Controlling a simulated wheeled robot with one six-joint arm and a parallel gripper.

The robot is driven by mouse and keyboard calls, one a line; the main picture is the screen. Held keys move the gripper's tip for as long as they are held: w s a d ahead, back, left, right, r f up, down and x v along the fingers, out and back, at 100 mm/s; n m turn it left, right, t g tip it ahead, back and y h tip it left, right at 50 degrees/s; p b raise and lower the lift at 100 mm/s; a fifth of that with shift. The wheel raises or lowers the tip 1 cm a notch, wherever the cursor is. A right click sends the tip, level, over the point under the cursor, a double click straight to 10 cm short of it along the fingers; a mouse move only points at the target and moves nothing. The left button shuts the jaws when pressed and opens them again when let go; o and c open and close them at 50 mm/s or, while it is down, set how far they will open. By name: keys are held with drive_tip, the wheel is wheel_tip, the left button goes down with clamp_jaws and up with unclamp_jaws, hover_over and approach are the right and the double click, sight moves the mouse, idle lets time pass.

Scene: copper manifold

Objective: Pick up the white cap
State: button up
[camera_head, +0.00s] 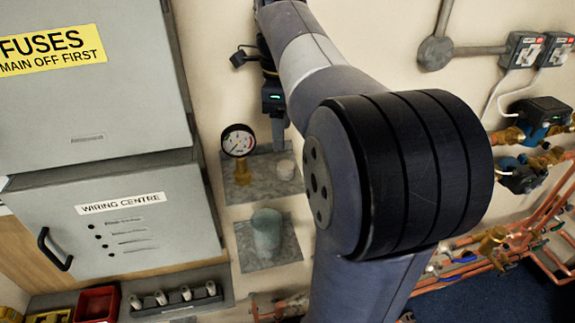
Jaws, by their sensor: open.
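The white cap (285,169) is a small, pale, short cylinder. It sits on the right part of a grey mottled plate (261,188), to the right of a pressure gauge. My gripper (277,133) is just above the cap in the picture, fingers pointing down. A gap shows between the fingertip and the cap. The gripper is open and holds nothing that I can see. My arm hides part of the area to the right of the cap.
The gauge (238,141) on its brass stem stands close left of the cap. A grey-green cylinder (267,229) stands on a lower plate. The grey wiring centre box (130,225) is at the left. Copper pipes (510,230) and valves fill the right.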

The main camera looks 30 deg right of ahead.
sight(283, 164)
wheel_tip(283, 164, down, 3)
drive_tip(key=shift+f, duration=0.1)
drive_tip(key=shift+s+a+f+p, duration=0.15)
drive_tip(key=shift+f+p, duration=0.25)
drive_tip(key=shift+f, duration=2.3)
drive_tip(key=c, duration=0.9)
